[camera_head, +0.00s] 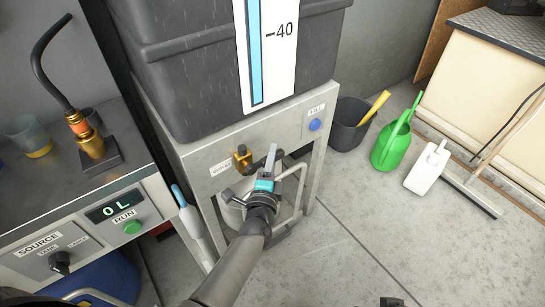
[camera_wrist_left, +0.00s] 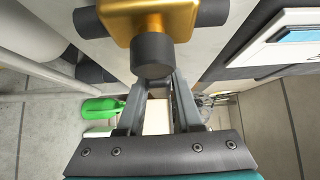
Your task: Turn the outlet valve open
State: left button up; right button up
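The brass outlet valve (camera_head: 242,159) sits on the front panel of the grey stand under the dark tank, beside a small label. In the left wrist view the brass body (camera_wrist_left: 150,20) fills the top, with a dark round end (camera_wrist_left: 153,55) pointing towards me and dark stubs at both sides. My left gripper (camera_head: 280,163) is just right of the valve. In the wrist view its two fingers (camera_wrist_left: 161,82) stand apart with a gap between them, near the dark end. Whether they touch the valve I cannot tell.
The dark tank (camera_head: 190,85) has a blue level strip (camera_head: 255,50). A blue button (camera_head: 315,125) is on the stand's right. The left bench (camera_head: 75,185) holds a hose nozzle (camera_head: 85,135) and a 0 L display (camera_head: 115,206). A green watering can (camera_head: 391,146) stands on the floor, right.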

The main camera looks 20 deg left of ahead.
pick_arm(q)
grip_shut()
dwell(1.0)
